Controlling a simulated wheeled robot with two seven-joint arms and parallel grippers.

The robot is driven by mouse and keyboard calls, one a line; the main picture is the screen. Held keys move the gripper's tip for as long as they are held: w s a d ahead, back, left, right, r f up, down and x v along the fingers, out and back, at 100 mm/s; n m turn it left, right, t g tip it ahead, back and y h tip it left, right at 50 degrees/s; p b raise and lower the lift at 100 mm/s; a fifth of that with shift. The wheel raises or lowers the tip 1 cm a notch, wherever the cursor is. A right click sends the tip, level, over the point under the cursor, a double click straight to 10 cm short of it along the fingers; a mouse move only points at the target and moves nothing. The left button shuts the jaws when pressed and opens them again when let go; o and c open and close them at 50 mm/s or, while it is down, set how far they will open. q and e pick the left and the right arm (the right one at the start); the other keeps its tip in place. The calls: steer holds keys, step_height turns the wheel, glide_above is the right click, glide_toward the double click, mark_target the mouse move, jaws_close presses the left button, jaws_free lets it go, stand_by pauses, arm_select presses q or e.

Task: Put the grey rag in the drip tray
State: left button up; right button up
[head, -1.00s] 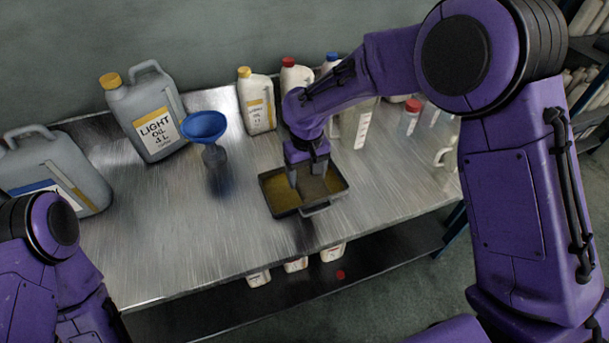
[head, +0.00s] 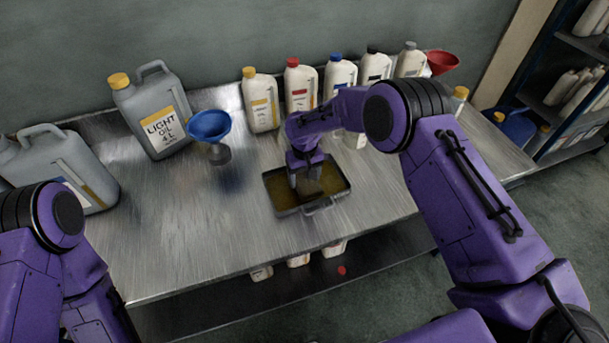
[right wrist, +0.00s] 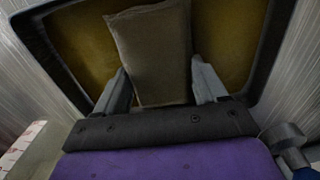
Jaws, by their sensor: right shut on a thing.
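The drip tray (head: 281,193) is a dark, shallow rectangular pan with a brownish-yellow floor. It stands near the front edge of the metal bench. My right gripper (head: 307,179) points down inside its rim, shut on the grey rag (head: 312,187). In the right wrist view the rag (right wrist: 152,55) is a flat grey-brown pad between the two fingers, over the floor of the tray (right wrist: 85,45). I cannot tell whether the rag touches the floor. My left arm is at the lower left, with its gripper out of view.
A blue funnel (head: 210,126) and a grey Light Oil can (head: 152,115) stand left of the tray. Several white bottles (head: 300,88) line the back of the bench, with a red funnel (head: 442,62) at the right. The bench front left of the tray is clear.

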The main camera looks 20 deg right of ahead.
mark_target(304, 178)
steer(key=o, duration=0.9)
steer(key=shift+f, duration=0.1)
steer(key=shift+o, duration=0.2)
steer(key=shift+r, duration=0.25)
step_height(304, 178, up, 12)
steer(key=b, duration=0.1)
steer(key=shift+b, duration=0.35)
